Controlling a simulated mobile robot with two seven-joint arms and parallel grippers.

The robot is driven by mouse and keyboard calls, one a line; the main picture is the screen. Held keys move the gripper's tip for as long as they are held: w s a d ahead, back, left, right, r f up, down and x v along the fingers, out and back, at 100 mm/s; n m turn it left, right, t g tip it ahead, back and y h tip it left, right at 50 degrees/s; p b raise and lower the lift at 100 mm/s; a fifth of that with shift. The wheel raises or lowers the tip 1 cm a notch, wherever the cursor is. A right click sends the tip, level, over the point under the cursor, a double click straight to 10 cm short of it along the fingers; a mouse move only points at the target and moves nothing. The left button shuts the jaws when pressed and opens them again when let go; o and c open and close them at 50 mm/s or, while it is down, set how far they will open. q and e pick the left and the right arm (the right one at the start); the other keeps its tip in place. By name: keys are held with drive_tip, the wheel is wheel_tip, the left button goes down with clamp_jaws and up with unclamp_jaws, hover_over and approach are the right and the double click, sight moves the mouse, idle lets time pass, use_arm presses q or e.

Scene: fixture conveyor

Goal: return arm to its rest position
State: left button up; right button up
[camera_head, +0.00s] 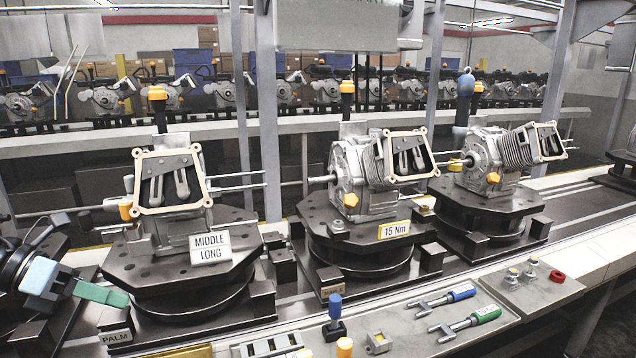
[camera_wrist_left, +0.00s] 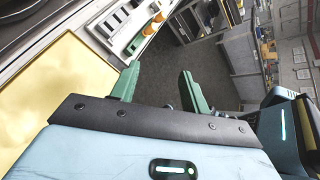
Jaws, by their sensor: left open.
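My left gripper (camera_head: 102,294) comes in at the lower left edge of the head view, with a green finger pointing right, in front of the leftmost fixture. In the left wrist view both green fingers of the left gripper (camera_wrist_left: 159,80) stand apart with nothing between them, over the dark floor. The rest of the left arm is mostly cut off by the picture's edge. My right gripper does not show.
Metal engine housings sit on dark round fixtures (camera_head: 182,270) along the conveyor, the leftmost signed "MIDDLE LONG" (camera_head: 210,247). Blue (camera_head: 461,293) and green (camera_head: 485,314) handled tools lie on the front ledge. A yellow panel (camera_wrist_left: 62,85) is close beside the left gripper.

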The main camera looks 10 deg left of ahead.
use_arm(q)
drive_tip(key=s+d+f+n+t+y+p, duration=0.15)
drive_tip(key=s+f+n+t, duration=0.35)
drive_tip(key=f+n, duration=0.7)
drive_tip(key=s+f+n+t+y+p, duration=0.35)
drive_tip(key=s+f+n, duration=0.25)
drive_tip(key=f+n, duration=0.65)
drive_tip(key=s+d+f+n+g+y+p, duration=0.1)
drive_tip(key=s+d+f+n+g, duration=0.1)
drive_tip(key=s+d+f+n, duration=0.3)
drive_tip(key=s+d+f+n+g+y+p, duration=0.1)
drive_tip(key=s+d+f+n+g+y, duration=0.1)
drive_tip(key=s+d+f+n, duration=0.4)
drive_tip(key=s+d+n, duration=0.3)
drive_tip(key=s+d, duration=0.3)
drive_tip(key=s, duration=0.1)
drive_tip(key=shift+g, duration=0.35)
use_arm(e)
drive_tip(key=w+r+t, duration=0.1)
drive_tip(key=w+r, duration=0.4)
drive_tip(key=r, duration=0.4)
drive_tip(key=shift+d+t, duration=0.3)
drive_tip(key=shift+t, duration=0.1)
